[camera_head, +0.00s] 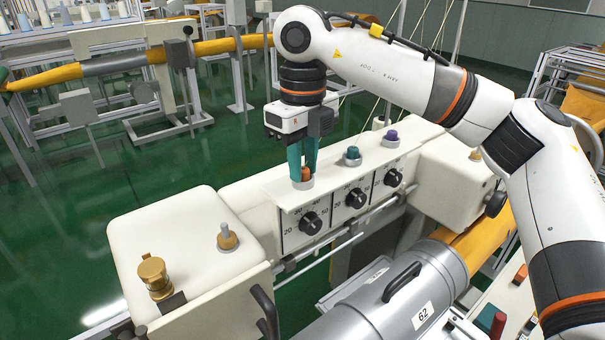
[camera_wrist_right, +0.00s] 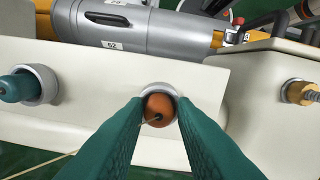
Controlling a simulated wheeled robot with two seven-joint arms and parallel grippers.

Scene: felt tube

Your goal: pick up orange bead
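The orange bead (camera_head: 306,173) sits in a pale ring-shaped holder (camera_head: 303,184) at the left end of the cream machine's top ledge. In the right wrist view the bead (camera_wrist_right: 159,110) shows its round top with a thin thread at its middle, the grey ring (camera_wrist_right: 157,88) around its far side. My right gripper (camera_head: 303,168) points down, its teal fingers on either side of the bead. In the right wrist view the fingertips (camera_wrist_right: 160,104) lie close along both sides; whether they press on it is unclear. My left gripper is out of view.
A teal bead (camera_head: 353,153) and a purple bead (camera_head: 391,136) sit in holders further right on the ledge. Black dials line the front panel below. A brass knob (camera_head: 154,276) stands at the left. A grey metal cylinder (camera_head: 400,292) lies in front. Threads run upward behind.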

